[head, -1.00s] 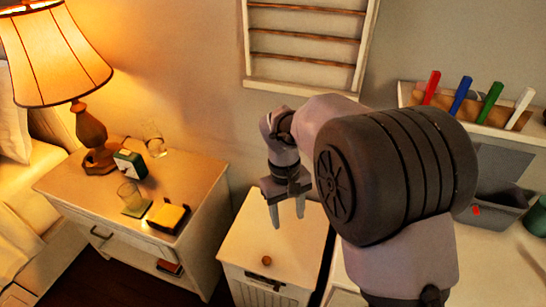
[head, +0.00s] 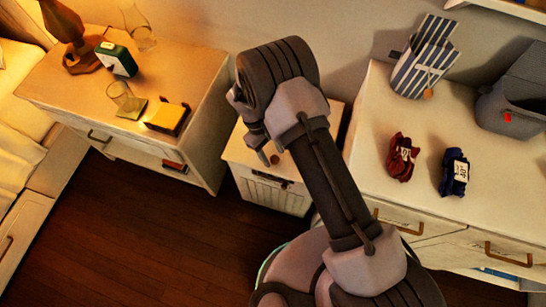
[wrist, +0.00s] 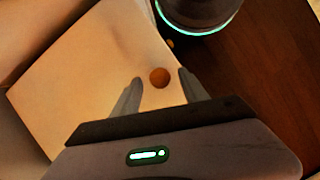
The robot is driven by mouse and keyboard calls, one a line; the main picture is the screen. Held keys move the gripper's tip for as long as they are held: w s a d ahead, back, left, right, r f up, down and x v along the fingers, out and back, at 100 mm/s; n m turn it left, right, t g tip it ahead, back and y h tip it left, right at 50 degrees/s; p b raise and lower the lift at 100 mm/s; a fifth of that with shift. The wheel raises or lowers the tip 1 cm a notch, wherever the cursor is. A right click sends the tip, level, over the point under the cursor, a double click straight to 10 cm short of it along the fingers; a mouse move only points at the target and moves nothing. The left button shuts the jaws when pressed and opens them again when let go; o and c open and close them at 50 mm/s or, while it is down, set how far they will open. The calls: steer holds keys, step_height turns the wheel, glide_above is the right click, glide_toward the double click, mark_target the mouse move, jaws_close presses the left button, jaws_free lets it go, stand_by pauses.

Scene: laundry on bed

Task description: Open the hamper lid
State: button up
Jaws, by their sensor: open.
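The hamper (head: 268,191) is a white box with slatted front, standing between the nightstand and the dresser. Its pale lid (head: 236,152) lies flat and shut, and it fills the left of the wrist view (wrist: 85,75). A small round wooden knob (head: 275,159) sits near the lid's front edge. In the wrist view the knob (wrist: 160,77) shows between the tips of my open gripper (wrist: 160,76), with a finger on each side. I cannot tell how high the fingertips are above the lid. In the head view my arm hides most of the gripper and part of the lid.
The nightstand (head: 200,90) on the left holds a lamp (head: 65,30), a clock, a glass and a yellow box. The dresser (head: 400,220) on the right holds red socks (head: 402,158), blue socks (head: 455,172), a striped packet and a grey bin (head: 515,105). Dark wooden floor (head: 130,230) is open in front.

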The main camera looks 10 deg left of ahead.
steer(key=shift+d+f, duration=0.15)
steer(key=shift+f, duration=0.4)
jaws_close()
stand_by(1.0)
